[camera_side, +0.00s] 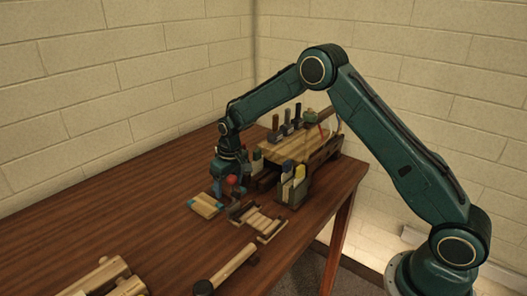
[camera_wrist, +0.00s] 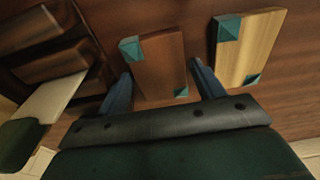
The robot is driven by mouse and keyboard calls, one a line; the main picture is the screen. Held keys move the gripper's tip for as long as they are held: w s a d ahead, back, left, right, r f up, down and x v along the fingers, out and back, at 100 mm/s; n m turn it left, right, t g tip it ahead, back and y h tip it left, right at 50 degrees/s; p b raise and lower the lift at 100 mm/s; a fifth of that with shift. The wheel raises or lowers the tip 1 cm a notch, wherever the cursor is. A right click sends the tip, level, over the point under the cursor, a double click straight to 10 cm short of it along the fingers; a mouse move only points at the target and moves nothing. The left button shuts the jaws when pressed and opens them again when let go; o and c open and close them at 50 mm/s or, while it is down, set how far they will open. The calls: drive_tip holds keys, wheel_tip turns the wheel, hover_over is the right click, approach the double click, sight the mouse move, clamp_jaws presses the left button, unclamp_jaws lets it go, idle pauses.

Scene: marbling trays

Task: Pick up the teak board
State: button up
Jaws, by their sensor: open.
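A reddish-brown board with teal corner pieces, which looks like the teak board (camera_wrist: 160,68), lies flat on the table in the wrist view. My gripper (camera_wrist: 160,72) is open, with one blue finger on each side of this board's near part. I cannot tell whether the fingers touch it. A paler yellowish board (camera_wrist: 250,45) with similar teal corners lies just to its right. In the side view my gripper (camera_side: 227,190) is low over the table, beside the pale board (camera_side: 204,206). The brown board cannot be made out clearly there.
A slatted wooden rack (camera_side: 258,220) stands just right of my gripper. A holder with upright tools (camera_side: 293,190) and a wooden tray unit (camera_side: 305,150) stand behind it. A roller (camera_side: 228,268) lies near the front.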

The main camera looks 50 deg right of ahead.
sight(229, 188)
idle(0.3)
drive_tip(key=c, duration=0.8)
drive_tip(key=shift+o, duration=0.2)
drive_tip(key=shift+r, duration=0.2)
wheel_tip(229, 188, up, 20)
drive_tip(key=shift+f, duration=0.15)
idle(0.3)
